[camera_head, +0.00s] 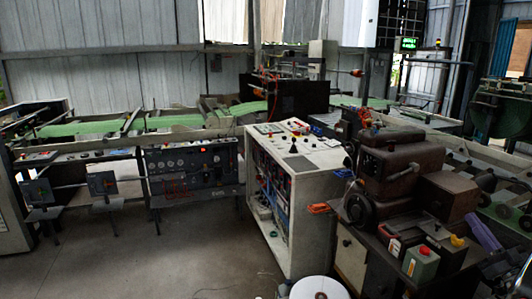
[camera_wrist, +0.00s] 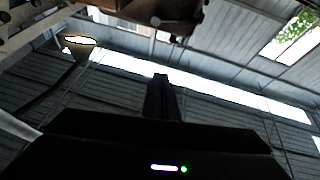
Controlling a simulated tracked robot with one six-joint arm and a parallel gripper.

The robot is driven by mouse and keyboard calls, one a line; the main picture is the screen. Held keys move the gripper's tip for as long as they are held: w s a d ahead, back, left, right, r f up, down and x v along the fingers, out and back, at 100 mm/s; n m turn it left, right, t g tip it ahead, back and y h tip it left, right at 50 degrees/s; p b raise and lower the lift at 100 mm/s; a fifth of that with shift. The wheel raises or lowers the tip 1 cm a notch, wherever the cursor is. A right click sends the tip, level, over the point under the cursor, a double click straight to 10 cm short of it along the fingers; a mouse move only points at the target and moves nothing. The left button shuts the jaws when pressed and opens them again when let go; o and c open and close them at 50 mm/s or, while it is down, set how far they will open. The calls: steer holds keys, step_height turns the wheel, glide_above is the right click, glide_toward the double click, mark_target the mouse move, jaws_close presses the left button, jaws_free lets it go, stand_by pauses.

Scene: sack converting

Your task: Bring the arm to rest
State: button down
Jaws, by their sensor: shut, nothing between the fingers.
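My gripper (camera_wrist: 162,80) shows in the wrist view as a dark, narrow upright shape rising from a wide dark body. Its fingers are together with nothing between them. The wrist camera looks up at grey corrugated walls and the roof, with bright window strips behind the fingers. A small white light bar and a green light glow on the dark body at the bottom of that view. I cannot make out my arm or gripper in the head view.
A white control cabinet (camera_head: 313,205) stands mid-floor. Right of it is a brown machine (camera_head: 400,160) with a green can (camera_head: 421,263). A long line with green belts (camera_head: 75,129) runs behind. A white roll (camera_head: 318,288) lies in front. Bare floor (camera_head: 150,260) is free at lower left.

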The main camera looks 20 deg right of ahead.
steer(key=s+d+f+m+g+h, duration=0.3)
steer(key=d+f+m+g+h, duration=0.55)
steer(key=f+g, duration=0.4)
steer(key=w+a+n+g+y, duration=0.1)
steer(key=w+a+g+y, duration=0.15)
steer(key=a, duration=0.95)
steer(key=w+a+r+g+y, duration=0.1)
steer(key=a+g+y, duration=0.15)
steer(key=a, duration=0.95)
steer(key=w+a+n+g+y, duration=0.1)
steer(key=w+a+g+y, duration=0.15)
steer(key=a, duration=0.95)
steer(key=s+a+r+n+t+y, duration=0.1)
steer(key=a+r+n, duration=0.1)
steer(key=a, duration=1.1)
steer(key=s+a+r+n+t+y, duration=0.1)
steer(key=s+a+r+n+y, duration=0.1)
steer(key=a, duration=1.1)
steer(key=s+a+r+n+y, duration=0.2)
steer(key=a+r, duration=0.3)
steer(key=a, duration=0.8)
steer(key=shift+s+r+n+t, duration=0.2)
steer(key=shift+n+t, duration=0.2)
steer(key=shift+n, duration=0.35)
steer(key=shift+d, duration=0.1)
